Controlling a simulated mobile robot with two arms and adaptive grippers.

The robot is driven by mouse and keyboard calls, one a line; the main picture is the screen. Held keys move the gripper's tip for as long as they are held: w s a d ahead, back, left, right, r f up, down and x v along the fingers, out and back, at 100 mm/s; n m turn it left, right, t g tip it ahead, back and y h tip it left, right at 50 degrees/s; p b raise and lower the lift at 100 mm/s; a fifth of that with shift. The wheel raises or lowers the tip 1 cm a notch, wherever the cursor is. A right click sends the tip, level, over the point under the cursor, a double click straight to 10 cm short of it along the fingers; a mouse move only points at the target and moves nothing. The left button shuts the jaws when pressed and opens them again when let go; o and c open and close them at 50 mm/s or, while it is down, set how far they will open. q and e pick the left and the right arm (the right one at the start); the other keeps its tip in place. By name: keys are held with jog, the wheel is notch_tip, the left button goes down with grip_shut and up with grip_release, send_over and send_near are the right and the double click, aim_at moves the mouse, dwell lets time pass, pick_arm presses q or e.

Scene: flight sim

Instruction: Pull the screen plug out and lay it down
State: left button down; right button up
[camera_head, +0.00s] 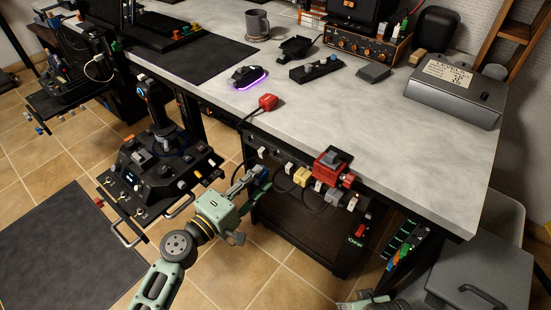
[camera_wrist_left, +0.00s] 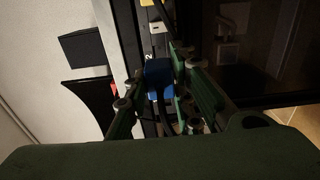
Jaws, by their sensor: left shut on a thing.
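My left gripper (camera_head: 258,180) is at the left end of the power strip (camera_head: 281,158) on the desk's front edge. It is shut on a blue plug (camera_head: 252,172). In the left wrist view the blue plug (camera_wrist_left: 159,76) sits between the green fingers (camera_wrist_left: 160,98), against the strip, beside a label "2". Its dark cable runs down between the fingers. I cannot tell whether its pins are in the socket. My right gripper (camera_head: 368,299) shows only in part at the bottom edge; its fingers are unclear.
A red plug (camera_head: 267,102) lies on the grey desk (camera_head: 315,110). Yellow (camera_head: 302,176) and red (camera_head: 332,165) plugs are along the strip. A joystick stand (camera_head: 160,160) is left of my left arm. The desk's middle has bare room; a grey box (camera_head: 456,90) stands at right.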

pick_arm(q)
jog(key=b+v, duration=0.3)
jog(key=v, duration=0.6)
jog(key=shift+s, duration=0.15)
pick_arm(e)
jog(key=w+v, duration=0.1)
jog(key=v, duration=0.9)
jog(key=shift+r+t, duration=0.2)
jog(key=shift+t, duration=0.2)
pick_arm(q)
jog(key=shift+a, duration=0.1)
